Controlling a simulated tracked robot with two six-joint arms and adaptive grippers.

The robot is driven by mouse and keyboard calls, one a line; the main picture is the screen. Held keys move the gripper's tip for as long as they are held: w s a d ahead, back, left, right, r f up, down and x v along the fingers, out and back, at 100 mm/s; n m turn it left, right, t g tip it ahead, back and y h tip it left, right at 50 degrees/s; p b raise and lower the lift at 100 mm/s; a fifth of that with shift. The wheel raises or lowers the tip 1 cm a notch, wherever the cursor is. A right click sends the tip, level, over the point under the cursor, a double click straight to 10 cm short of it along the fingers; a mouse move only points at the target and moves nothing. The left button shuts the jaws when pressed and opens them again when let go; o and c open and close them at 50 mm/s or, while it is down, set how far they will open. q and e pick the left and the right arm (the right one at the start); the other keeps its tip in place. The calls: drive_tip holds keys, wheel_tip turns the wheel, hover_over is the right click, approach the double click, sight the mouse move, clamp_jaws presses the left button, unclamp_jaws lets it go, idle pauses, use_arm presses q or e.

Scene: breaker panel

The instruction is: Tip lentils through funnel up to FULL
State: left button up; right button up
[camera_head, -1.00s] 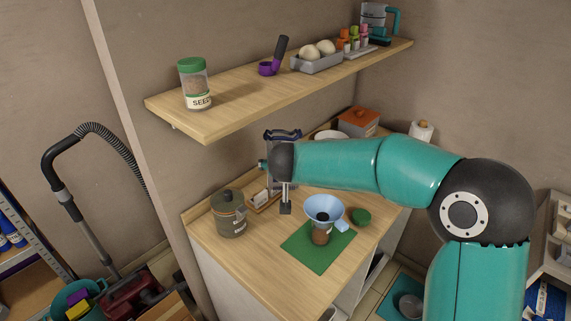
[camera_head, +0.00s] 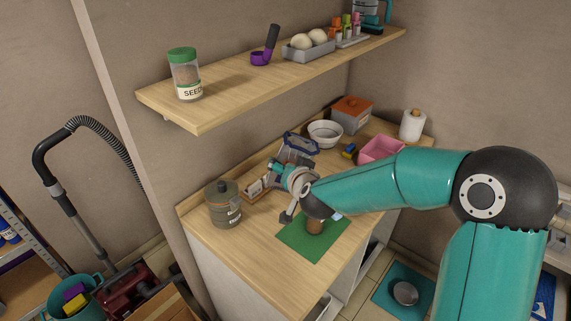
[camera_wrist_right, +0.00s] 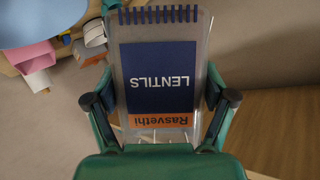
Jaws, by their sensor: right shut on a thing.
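My right gripper (camera_wrist_right: 160,112) is shut on the lentils packet (camera_wrist_right: 160,75), a clear pack with a dark blue LENTILS label, upside down in the right wrist view. The brown-looking jar (camera_head: 315,226) stands on the green mat (camera_head: 300,247). My right arm hides the jar's top and most of the light blue funnel (camera_head: 337,216). A light blue surface, probably the funnel (camera_wrist_right: 35,22), fills the wrist view's top left corner. I cannot see the FULL mark or any lentils falling. My left gripper is out of view.
A lidded canister (camera_head: 224,205) stands at the counter's left. A white bowl (camera_head: 325,134), an orange-lidded box (camera_head: 351,113), a pink bin (camera_head: 380,150) and a paper roll (camera_head: 412,125) stand toward the back. The shelf (camera_head: 210,105) overhangs the counter, with a seed jar (camera_head: 184,75) on it.

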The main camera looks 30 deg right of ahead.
drive_tip(key=shift+s+d+f, duration=0.1)
drive_tip(key=shift+s+f, duration=0.05)
drive_tip(key=shift+f, duration=0.05)
drive_tip(key=shift+s+d+f+m+t+b, duration=0.15)
drive_tip(key=shift+f+m+t+b, duration=0.35)
drive_tip(key=shift+b, duration=1.35)
drive_tip(key=shift+a+r+m+t+y+b, duration=0.1)
drive_tip(key=shift+a+m+t+y+b, duration=0.35)
drive_tip(key=shift+b, duration=0.8)
drive_tip(key=shift+w+a+f+m+t+y+b, duration=0.1)
drive_tip(key=shift+m+t+y+b, duration=0.1)
drive_tip(key=shift+m+b, duration=0.6)
drive_tip(key=shift+w+f+m+t+y+b, duration=0.15)
drive_tip(key=shift+m+b, duration=0.1)
drive_tip(key=shift+b, duration=1.05)
drive_tip(key=shift+a+f+m+t+y+b, duration=0.15)
drive_tip(key=shift+m+b, duration=0.35)
drive_tip(key=shift+b, duration=0.75)
drive_tip(key=shift+d+f+m+t+y+b, duration=0.1)
drive_tip(key=shift+f+m+t+y+b, duration=0.3)
drive_tip(key=shift+b, duration=0.85)
drive_tip(key=shift+a+m+t+y+b, duration=0.1)
drive_tip(key=shift+m+b, duration=0.5)
drive_tip(key=shift+b, duration=0.65)
drive_tip(key=shift+r, duration=0.1)
drive_tip(key=shift+s+f+b, duration=0.15)
drive_tip(key=shift+f+b, duration=0.05)
drive_tip(key=shift+b, duration=0.65)
drive_tip(key=shift+r+m, duration=0.1)
drive_tip(key=shift+m, duration=0.2)
